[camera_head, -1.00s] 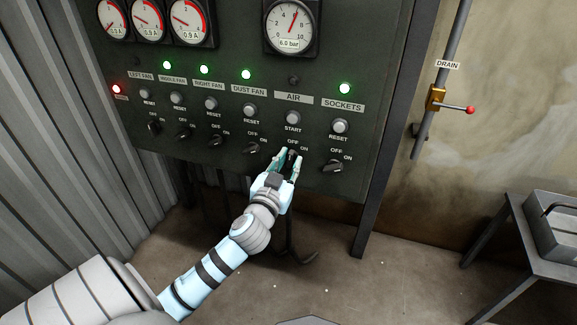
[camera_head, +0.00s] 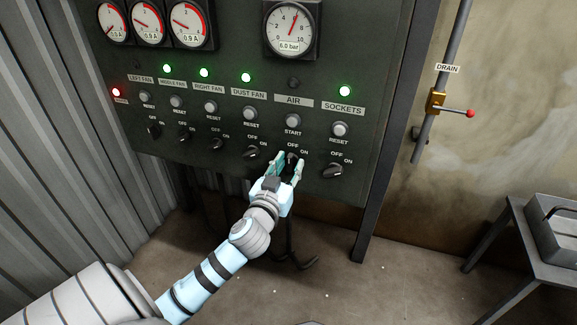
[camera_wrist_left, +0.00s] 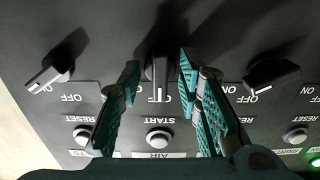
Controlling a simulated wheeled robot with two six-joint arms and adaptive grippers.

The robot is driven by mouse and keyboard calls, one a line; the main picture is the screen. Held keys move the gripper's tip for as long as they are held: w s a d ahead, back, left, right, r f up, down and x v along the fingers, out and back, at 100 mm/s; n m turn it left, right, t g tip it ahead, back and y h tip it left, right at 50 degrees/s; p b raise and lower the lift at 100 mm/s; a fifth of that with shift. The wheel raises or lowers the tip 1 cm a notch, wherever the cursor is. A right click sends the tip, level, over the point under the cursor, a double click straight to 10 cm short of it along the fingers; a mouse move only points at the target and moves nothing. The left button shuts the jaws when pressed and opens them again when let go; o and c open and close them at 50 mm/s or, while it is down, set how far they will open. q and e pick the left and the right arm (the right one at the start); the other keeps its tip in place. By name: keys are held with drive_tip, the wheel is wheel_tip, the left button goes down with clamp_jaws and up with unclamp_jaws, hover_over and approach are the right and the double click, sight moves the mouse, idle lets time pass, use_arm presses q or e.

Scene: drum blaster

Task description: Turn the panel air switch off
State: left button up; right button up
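The air switch (camera_head: 290,158) is a black knob on the dark control panel (camera_head: 232,108), below the START button (camera_head: 293,121) and the AIR label. In the left wrist view, which is upside down, the knob (camera_wrist_left: 160,70) has its white line pointing straight toward the START button, at the partly hidden OFF label. My left gripper (camera_head: 288,165) is open with one green finger on each side of the knob. In the wrist view the fingers (camera_wrist_left: 162,100) stand apart from it, with gaps on both sides. My right gripper is not in view.
The sockets switch (camera_head: 333,170) and dust fan switch (camera_head: 251,152) flank the gripper closely. The pressure gauge (camera_head: 291,28) reads 6.0 bar. The lamp above AIR (camera_head: 294,83) is dark. A drain valve (camera_head: 436,101) and a metal table (camera_head: 510,235) stand to the right.

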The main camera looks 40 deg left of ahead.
use_arm(q)
drive_tip(key=v, duration=1.2)
